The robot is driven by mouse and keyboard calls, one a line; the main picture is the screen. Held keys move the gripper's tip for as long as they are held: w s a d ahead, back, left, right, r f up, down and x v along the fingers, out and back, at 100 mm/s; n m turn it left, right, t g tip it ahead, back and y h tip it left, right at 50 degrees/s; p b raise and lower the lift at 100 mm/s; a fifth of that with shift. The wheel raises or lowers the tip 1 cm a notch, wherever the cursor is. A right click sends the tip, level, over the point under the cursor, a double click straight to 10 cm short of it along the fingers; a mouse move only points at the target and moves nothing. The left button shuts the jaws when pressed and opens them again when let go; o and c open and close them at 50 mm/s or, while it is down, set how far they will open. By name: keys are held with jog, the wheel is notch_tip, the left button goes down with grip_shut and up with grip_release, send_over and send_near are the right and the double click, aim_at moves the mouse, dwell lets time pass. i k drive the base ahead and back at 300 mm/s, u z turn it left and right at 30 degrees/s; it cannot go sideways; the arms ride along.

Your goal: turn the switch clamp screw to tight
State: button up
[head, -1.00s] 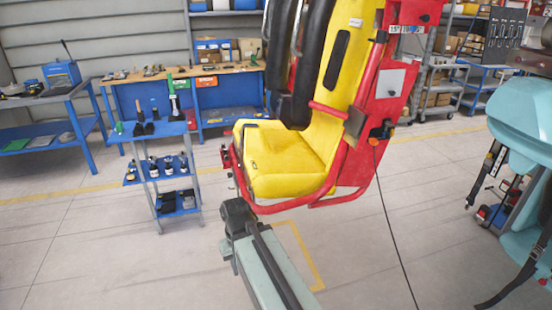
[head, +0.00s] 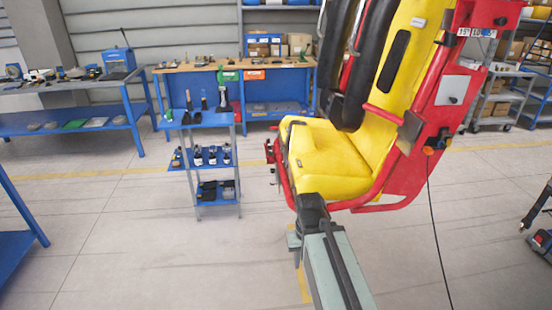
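A yellow seat (head: 335,160) in a red frame, a coaster train seat, stands right of centre. On its red side panel (head: 455,80) is a small black switch-like part (head: 438,138) with an orange piece and a black cable hanging to the floor. I cannot make out a clamp screw on it; it is too small to tell. My arm, a grey-green link with a dark joint at its end, reaches up from the bottom in front of the seat's lower edge.
A small blue shelf cart (head: 210,118) with bottles and tools stands left of the seat. Behind it is a blue workbench (head: 172,70). Another blue bench (head: 75,122) is at left, and a blue table edge (head: 22,215) at far left. The floor between is clear.

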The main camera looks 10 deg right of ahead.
aim_at(447, 133)
jog(key=u, duration=2.75)
jog(key=k, duration=0.45)
jog(key=z, duration=2.1)
